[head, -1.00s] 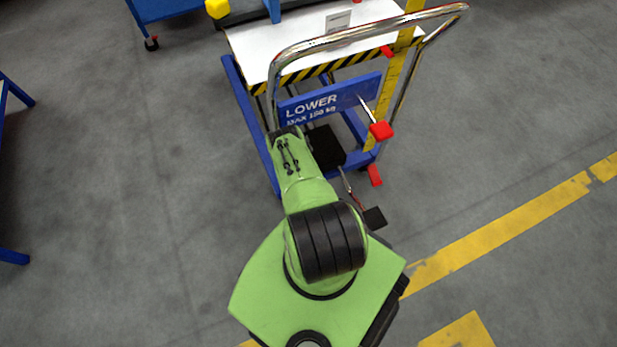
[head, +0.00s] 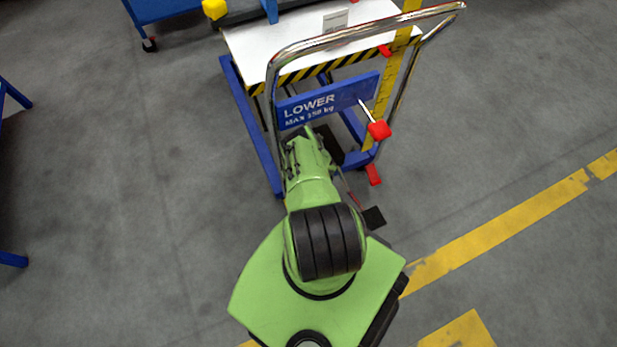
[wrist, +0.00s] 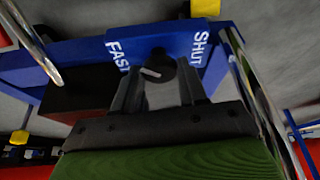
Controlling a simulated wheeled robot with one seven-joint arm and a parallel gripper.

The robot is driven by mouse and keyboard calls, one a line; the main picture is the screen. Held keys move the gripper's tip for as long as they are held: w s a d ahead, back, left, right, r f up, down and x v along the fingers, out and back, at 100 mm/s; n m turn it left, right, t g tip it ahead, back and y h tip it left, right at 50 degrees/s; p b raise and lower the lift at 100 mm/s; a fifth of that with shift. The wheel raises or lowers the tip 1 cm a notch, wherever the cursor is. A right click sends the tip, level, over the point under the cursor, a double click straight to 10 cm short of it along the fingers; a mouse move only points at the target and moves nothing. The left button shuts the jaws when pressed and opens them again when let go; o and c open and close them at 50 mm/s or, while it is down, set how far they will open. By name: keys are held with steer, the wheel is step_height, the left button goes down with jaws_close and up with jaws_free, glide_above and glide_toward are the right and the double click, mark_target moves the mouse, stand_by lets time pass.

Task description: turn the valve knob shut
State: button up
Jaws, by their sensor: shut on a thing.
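The valve knob (wrist: 155,66) is round and black with a short white pointer line, in the wrist view. It sits on a blue panel (wrist: 180,45) that carries the white words FAST on the left and SHUT on the right. The white line lies nearly crosswise, on the knob's left half. My gripper (wrist: 160,88) has one dark finger on each side of the knob and is shut on it. In the head view my arm covers the knob and the fingers.
The blue cart has a LOWER panel (head: 328,100), a chrome push handle (head: 365,32) and a white top (head: 262,46). A red-ended lever (head: 379,130) and a red pedal (head: 373,174) stand right of my arm.

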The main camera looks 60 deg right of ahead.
steer(key=shift+d+n+y, duration=0.1)
steer(key=shift+n+y, duration=0.3)
steer(key=shift+n, duration=0.6)
steer(key=o, duration=1.1)
steer(key=shift+c, duration=0.2)
steer(key=p+v, duration=0.9)
steer(key=v, duration=0.6)
steer(key=shift+s+r, duration=0.3)
steer(key=shift+s, duration=0.1)
